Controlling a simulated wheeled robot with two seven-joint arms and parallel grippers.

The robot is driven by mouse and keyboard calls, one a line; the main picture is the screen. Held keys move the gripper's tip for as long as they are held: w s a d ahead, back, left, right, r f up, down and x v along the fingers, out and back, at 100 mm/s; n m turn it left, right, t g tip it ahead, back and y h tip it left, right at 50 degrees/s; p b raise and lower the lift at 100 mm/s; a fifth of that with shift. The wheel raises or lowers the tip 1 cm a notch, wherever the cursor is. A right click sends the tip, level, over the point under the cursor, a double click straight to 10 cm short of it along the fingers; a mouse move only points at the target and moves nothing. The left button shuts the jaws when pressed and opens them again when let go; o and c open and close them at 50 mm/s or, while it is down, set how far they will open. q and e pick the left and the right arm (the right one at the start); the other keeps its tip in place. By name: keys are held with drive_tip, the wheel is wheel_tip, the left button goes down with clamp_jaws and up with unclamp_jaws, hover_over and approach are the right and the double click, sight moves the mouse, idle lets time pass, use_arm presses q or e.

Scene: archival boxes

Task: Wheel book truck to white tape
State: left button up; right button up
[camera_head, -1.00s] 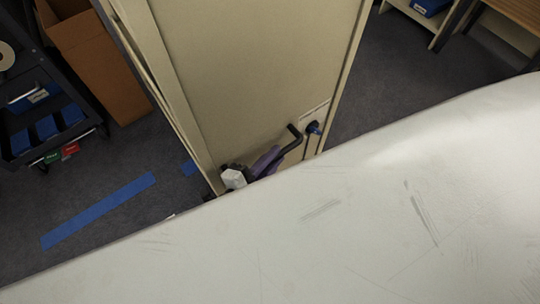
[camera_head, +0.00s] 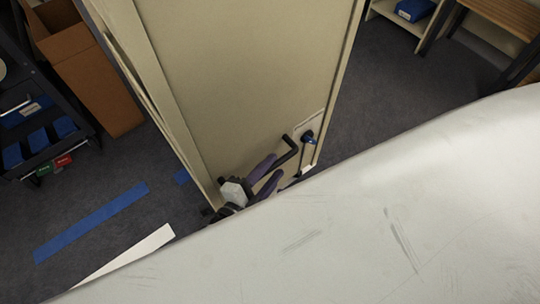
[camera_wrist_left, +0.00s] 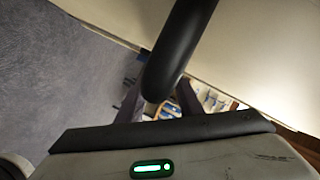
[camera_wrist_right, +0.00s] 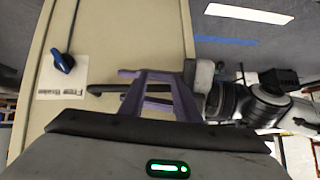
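The beige book truck (camera_head: 250,70) stands tall in front of me. Its side panel also shows in the right wrist view (camera_wrist_right: 110,35). A black handle (camera_head: 292,147) juts from the panel beside a blue knob (camera_head: 308,137). My left gripper (camera_head: 272,170) is at this handle, its purple fingers apart; in the left wrist view a black bar (camera_wrist_left: 180,45) runs between them, with a gap on one side. My right gripper (camera_wrist_right: 155,78) is close by, with purple fingers apart; its hold is partly hidden. The white tape (camera_head: 130,252) lies on the floor at lower left, partly hidden by my body.
Blue tape (camera_head: 90,222) lies beyond the white tape. A black cart (camera_head: 40,100) with blue boxes and a cardboard box (camera_head: 95,75) stand at left. A shelf (camera_head: 400,22) and a wooden table (camera_head: 505,18) are at upper right. Carpet is clear right of the truck.

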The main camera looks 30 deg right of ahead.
use_arm(q)
drive_tip(key=shift+a+r, duration=0.1)
drive_tip(key=shift+a, duration=0.1)
drive_tip(key=shift+s+a, duration=0.1)
drive_tip(key=shift+a, duration=0.2)
drive_tip(key=p+v, duration=0.3)
drive_tip(key=v, duration=0.6)
drive_tip(key=shift+s+a+r, duration=0.1)
drive_tip(key=shift+s+r, duration=0.05)
